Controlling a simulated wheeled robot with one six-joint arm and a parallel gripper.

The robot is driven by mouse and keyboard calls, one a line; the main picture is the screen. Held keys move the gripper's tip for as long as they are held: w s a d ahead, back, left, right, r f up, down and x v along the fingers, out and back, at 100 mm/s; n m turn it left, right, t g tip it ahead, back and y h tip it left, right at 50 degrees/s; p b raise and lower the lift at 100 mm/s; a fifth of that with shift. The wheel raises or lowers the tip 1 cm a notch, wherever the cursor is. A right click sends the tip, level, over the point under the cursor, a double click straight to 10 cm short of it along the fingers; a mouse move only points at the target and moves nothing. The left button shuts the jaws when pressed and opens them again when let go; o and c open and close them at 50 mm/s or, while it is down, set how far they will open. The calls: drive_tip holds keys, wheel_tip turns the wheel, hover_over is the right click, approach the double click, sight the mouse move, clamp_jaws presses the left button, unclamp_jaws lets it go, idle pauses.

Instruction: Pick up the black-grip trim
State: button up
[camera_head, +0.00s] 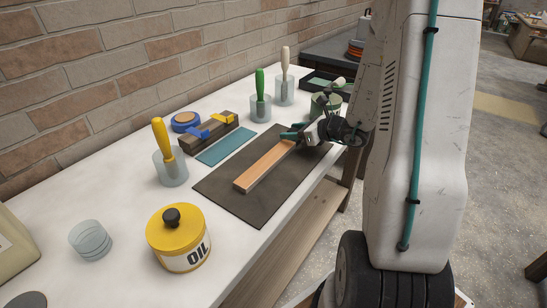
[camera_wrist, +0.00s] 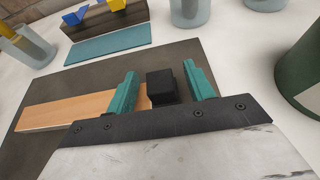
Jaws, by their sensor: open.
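The black-grip trim is a long light-wood strip (camera_head: 264,167) lying on a dark mat (camera_head: 222,194); it also shows at the left in the wrist view (camera_wrist: 65,111). Its black block-shaped grip (camera_wrist: 163,87) is at the strip's right end in the wrist view. My gripper (camera_wrist: 160,78) is open, with one teal finger on each side of the black grip. A gap shows between the grip and the right finger; contact with the left finger cannot be told. In the head view my gripper (camera_head: 295,134) is at the strip's far end and hides the black grip.
A yellow oil tin (camera_head: 178,238) and a clear glass (camera_head: 90,240) stand near the front. Cups with yellow (camera_head: 170,168), green (camera_head: 260,107) and pale-handled (camera_head: 285,90) tools line the back. A sharpening block (camera_head: 209,131) and teal mat (camera_head: 226,146) lie behind. A brick wall bounds the bench.

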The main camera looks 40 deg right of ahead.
drive_tip(key=shift+x, duration=1.05)
drive_tip(key=c, duration=1.1)
drive_tip(key=shift+c, duration=0.2)
drive_tip(key=shift+r, duration=0.2)
